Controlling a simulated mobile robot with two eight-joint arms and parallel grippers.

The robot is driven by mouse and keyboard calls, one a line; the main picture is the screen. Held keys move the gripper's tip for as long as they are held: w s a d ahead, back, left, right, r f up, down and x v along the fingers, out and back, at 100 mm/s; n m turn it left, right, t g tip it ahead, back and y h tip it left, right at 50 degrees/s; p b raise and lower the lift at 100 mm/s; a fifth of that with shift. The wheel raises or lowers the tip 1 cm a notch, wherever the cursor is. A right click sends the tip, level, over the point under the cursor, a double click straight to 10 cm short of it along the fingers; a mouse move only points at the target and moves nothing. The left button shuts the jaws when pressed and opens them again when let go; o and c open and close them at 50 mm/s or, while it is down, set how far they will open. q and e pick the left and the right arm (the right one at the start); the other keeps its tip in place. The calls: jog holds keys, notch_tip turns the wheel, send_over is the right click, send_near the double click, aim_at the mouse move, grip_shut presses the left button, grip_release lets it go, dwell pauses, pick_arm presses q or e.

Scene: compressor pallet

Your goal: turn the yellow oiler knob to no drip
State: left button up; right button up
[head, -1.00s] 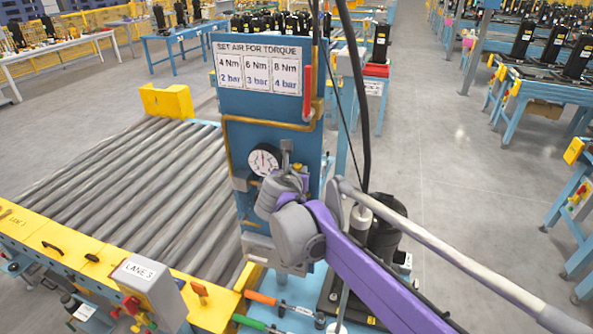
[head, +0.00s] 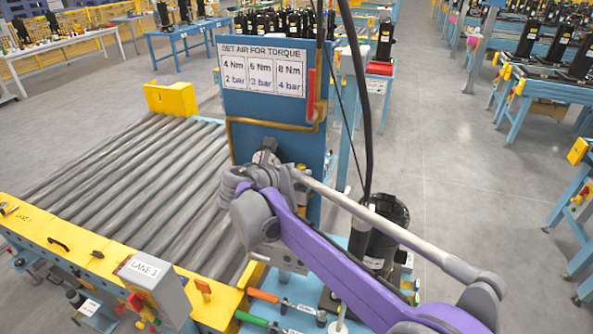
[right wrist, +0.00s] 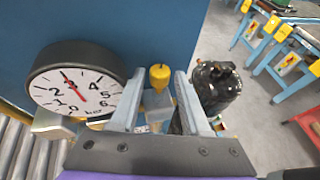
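The yellow oiler knob (right wrist: 159,76) shows in the right wrist view against the blue panel, above a clear grey body (right wrist: 157,108). My right gripper (right wrist: 161,80) is open, with one finger on each side of the knob in the picture. I see gaps beside the knob; contact and depth are hard to tell. In the head view, my right gripper (head: 266,155) is in front of the lower blue panel (head: 262,110) and hides the knob. My left gripper is not in view. Any no-drip mark is not visible.
A round pressure gauge (right wrist: 76,88) sits close left of the gripper. A black compressor (head: 385,232) stands to the right of the panel. A roller conveyor (head: 130,175) lies to the left.

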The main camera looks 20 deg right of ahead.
jog(key=shift+o, duration=0.8)
